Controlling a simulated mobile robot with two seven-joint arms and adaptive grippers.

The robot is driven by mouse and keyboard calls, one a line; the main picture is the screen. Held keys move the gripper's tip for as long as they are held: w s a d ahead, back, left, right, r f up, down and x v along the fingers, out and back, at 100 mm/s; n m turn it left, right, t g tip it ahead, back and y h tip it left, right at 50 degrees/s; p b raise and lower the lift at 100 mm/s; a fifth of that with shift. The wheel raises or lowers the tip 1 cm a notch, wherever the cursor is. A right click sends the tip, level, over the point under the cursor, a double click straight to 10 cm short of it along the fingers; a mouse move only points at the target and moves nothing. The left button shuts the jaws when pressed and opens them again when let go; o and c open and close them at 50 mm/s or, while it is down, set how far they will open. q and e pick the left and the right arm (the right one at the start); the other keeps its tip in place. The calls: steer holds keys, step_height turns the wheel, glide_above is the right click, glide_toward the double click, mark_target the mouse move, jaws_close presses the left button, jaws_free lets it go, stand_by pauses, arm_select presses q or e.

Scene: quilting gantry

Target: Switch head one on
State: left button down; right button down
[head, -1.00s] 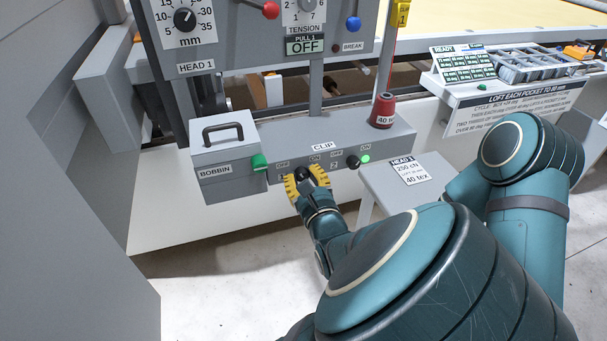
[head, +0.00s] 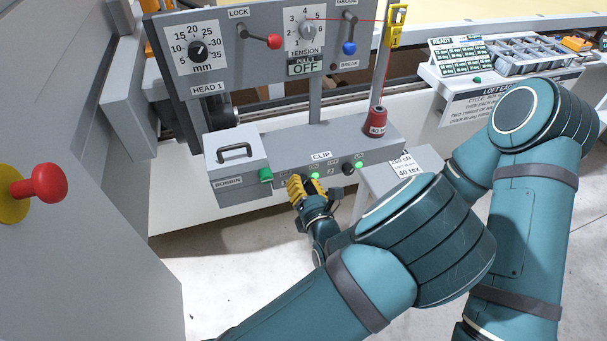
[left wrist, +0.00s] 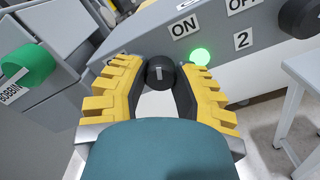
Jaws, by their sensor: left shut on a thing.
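My left gripper (head: 303,187) is at the front face of the grey head 1 box (head: 385,145), below the CLIP label. Its yellow-padded fingers are shut on a black knob, which shows between the fingertips in the left wrist view (left wrist: 160,73). The knob's white mark stands roughly upright in that view, below the ON label (left wrist: 185,27). A green light (left wrist: 200,57) beside the knob is lit, also seen in the head view (head: 315,176). My right gripper is out of view.
A second black knob (head: 348,168) with a lit green light (head: 359,165) is to the right. A grey bobbin box (head: 238,160) with a green knob (head: 265,175) is to the left. A red thread cone (head: 377,122) stands on top. A red mushroom button (head: 42,183) is at far left.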

arm_select(q)
steer(key=shift+a+m+p, duration=0.1)
steer(key=shift+m+p, duration=0.65)
steer(key=shift+m, duration=0.15)
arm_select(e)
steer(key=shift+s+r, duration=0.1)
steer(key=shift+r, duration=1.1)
arm_select(q)
steer(key=shift+f, duration=0.1)
steer(key=c, duration=0.7)
jaws_free()
steer(key=shift+s, duration=0.1)
steer(key=v, duration=0.7)
steer(key=shift+s, duration=0.15)
